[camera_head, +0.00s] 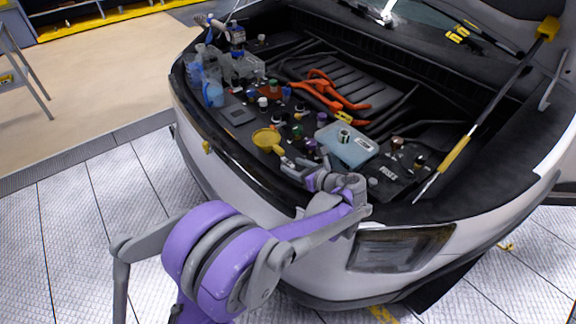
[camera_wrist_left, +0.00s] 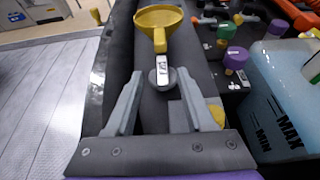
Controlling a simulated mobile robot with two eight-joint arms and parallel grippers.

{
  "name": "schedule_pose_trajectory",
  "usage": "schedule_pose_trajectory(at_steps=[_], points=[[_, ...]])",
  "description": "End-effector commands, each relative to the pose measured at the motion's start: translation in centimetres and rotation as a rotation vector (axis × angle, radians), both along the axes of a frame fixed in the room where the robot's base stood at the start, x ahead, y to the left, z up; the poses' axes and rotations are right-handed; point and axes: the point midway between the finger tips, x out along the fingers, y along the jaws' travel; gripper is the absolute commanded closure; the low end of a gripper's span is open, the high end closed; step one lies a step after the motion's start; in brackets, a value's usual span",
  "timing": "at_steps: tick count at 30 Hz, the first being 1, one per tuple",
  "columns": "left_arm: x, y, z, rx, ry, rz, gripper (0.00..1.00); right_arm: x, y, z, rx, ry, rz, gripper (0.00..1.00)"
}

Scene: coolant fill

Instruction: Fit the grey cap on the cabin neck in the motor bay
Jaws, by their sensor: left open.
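My left gripper (camera_head: 291,165) is over the front edge of the motor bay. In the left wrist view its fingers (camera_wrist_left: 160,77) are spread apart. A round grey piece (camera_wrist_left: 158,80), which looks like the grey cap, shows between the fingertips on the dark front ledge; contact is not clear. My right gripper is out of view.
A pale blue tank (camera_head: 345,145) with MIN and MAX marks stands right of the gripper, beside a black fuse box (camera_head: 392,181). Orange cables (camera_head: 325,92) lie behind. A yellow-gripped prop rod (camera_head: 455,155) stands at the right. Bottles (camera_head: 212,93) crowd the left corner.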

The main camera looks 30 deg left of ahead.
Motion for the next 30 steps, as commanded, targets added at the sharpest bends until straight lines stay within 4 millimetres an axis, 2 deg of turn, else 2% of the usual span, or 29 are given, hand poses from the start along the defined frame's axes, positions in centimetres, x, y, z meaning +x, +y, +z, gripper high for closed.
schedule_pose_trajectory(at_steps=[7, 15, 24, 30], points=[[1.6, 3.1, -1.4, 0.001, 0.0, 0.003, 0.46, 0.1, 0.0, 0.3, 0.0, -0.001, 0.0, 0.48], [1.8, 3.5, -1.6, 0.0, 0.0, 0.0, 0.46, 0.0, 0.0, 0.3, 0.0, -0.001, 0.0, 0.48], [1.7, 3.5, -1.6, -0.001, 0.0, 0.0, 1.0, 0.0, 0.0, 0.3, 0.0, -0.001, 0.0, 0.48], [1.8, 3.5, -1.6, -0.001, 0.0, 0.0, 1.0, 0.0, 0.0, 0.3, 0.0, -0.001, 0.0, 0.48]])
